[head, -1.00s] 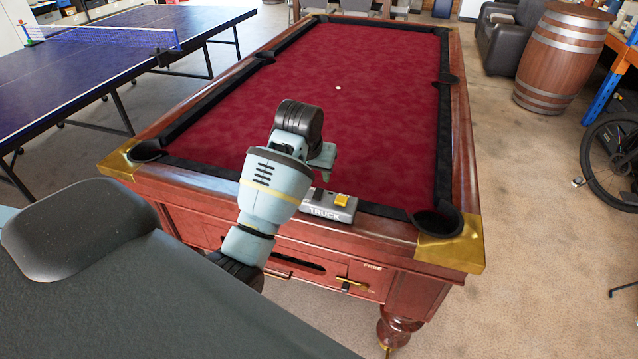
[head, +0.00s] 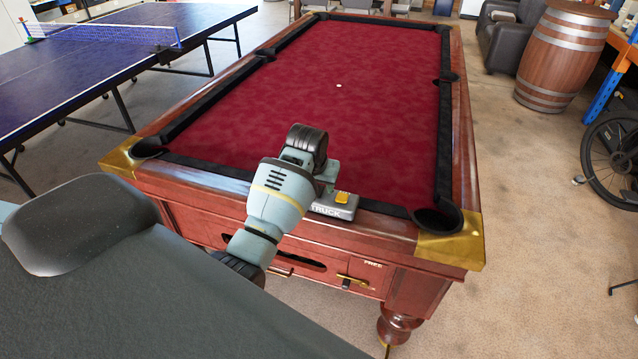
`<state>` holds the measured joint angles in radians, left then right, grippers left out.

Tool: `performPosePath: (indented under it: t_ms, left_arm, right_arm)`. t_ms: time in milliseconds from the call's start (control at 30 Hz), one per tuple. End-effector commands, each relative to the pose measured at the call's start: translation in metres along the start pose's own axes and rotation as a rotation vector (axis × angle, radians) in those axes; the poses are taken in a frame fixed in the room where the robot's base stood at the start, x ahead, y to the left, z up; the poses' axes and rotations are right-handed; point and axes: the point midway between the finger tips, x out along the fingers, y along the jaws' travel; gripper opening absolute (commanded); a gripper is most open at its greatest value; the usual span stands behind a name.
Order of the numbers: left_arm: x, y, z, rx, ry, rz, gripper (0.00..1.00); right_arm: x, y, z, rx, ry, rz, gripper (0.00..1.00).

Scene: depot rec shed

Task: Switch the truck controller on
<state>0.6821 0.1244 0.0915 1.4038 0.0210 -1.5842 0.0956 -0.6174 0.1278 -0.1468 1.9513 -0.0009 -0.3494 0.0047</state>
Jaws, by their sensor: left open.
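The truck controller (head: 328,209) is a small grey box marked TRUCK, with a yellow switch (head: 342,197) on its top. It sits on the near wooden rail of the red pool table (head: 196,194). My left gripper (head: 328,176) is at the left back of the controller, close to it; I cannot tell whether they touch. Its fingers are partly hidden behind my wrist, and it is open. My left forearm covers the controller's left end. My right gripper is not in view.
A blue table-tennis table (head: 75,75) stands at the left. A wooden barrel (head: 563,57), a black armchair (head: 508,35) and a bicycle wheel (head: 610,160) are at the right. A small white ball (head: 338,86) lies on the red cloth.

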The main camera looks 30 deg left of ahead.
Motion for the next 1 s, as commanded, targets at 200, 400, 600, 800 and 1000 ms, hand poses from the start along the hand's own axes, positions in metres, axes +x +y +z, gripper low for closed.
performPosePath:
  t_ms: [200,400,600,800,1000]
  left_arm:
    - [0.0,0.0001,0.0002,0.0,0.0,0.0,0.3]
    - [-0.0001,0.0001,0.0002,0.0,-0.001,0.0,0.04]
    - [0.0001,0.0001,-0.0008,0.0,-0.014,0.0,0.0]
    - [0.0016,0.0,-0.0045,0.0,-0.117,-0.001,0.0]
    - [0.0041,0.0004,-0.0064,0.001,-0.231,0.0,0.0]
  right_arm:
    - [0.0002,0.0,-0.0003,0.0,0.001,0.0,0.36]
    - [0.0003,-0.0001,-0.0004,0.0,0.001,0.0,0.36]
    - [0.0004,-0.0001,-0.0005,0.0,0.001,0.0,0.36]
    - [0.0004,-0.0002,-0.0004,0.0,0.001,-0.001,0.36]
    - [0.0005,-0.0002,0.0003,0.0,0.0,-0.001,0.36]
